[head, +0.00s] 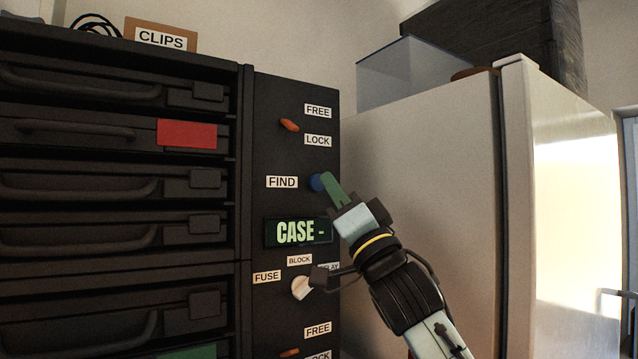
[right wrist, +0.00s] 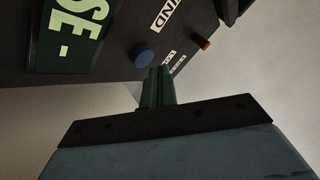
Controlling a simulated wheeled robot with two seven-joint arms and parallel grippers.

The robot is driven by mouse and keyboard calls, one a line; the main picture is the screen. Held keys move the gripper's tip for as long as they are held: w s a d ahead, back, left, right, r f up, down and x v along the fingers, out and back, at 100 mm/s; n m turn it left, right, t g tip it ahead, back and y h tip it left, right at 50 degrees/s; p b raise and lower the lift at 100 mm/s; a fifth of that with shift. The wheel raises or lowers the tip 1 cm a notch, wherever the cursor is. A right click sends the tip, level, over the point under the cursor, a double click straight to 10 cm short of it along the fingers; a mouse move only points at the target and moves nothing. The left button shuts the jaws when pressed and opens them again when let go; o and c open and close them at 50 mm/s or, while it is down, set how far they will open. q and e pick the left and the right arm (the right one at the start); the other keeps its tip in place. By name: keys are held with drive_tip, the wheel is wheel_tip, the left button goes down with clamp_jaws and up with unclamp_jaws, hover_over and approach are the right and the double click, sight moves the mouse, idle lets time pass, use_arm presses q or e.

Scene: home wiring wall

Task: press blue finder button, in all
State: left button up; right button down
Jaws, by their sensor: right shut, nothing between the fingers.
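The blue finder button (head: 315,182) sits on the black panel, just right of the FIND label (head: 282,182). My right gripper (head: 328,180) has green fingers, shut and empty, with the tips at the button's right side in the head view. In the right wrist view the blue button (right wrist: 143,54) shows whole, and the fingertips (right wrist: 160,72) are close beside it. I cannot tell whether they touch it. Below the button, a display (head: 299,232) reads "CASE -". My left gripper is not in view.
An orange lever (head: 289,125) sits above the button, between FREE and LOCK labels. A white knob (head: 301,288) is below the display, near my right wrist. Black drawers (head: 80,185) fill the left. A pale cabinet (head: 430,150) stands right of the panel.

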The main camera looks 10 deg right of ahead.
idle(0.4)
drive_tip(key=shift+w+a, duration=0.2)
drive_tip(key=shift+w, duration=0.2)
drive_tip(key=shift+w+a+p, duration=0.1)
drive_tip(key=shift+w+p, duration=0.25)
drive_tip(key=shift+w, duration=0.1)
idle(0.6)
drive_tip(key=shift+s, duration=0.2)
drive_tip(key=shift+s+d, duration=0.3)
drive_tip(key=shift+s, duration=0.3)
drive_tip(key=shift+s+d, duration=0.3)
drive_tip(key=shift+s, duration=0.5)
drive_tip(key=shift+s+d, duration=0.25)
drive_tip(key=shift+s, duration=0.55)
drive_tip(key=shift+s+d, duration=0.3)
drive_tip(key=shift+s, duration=0.5)
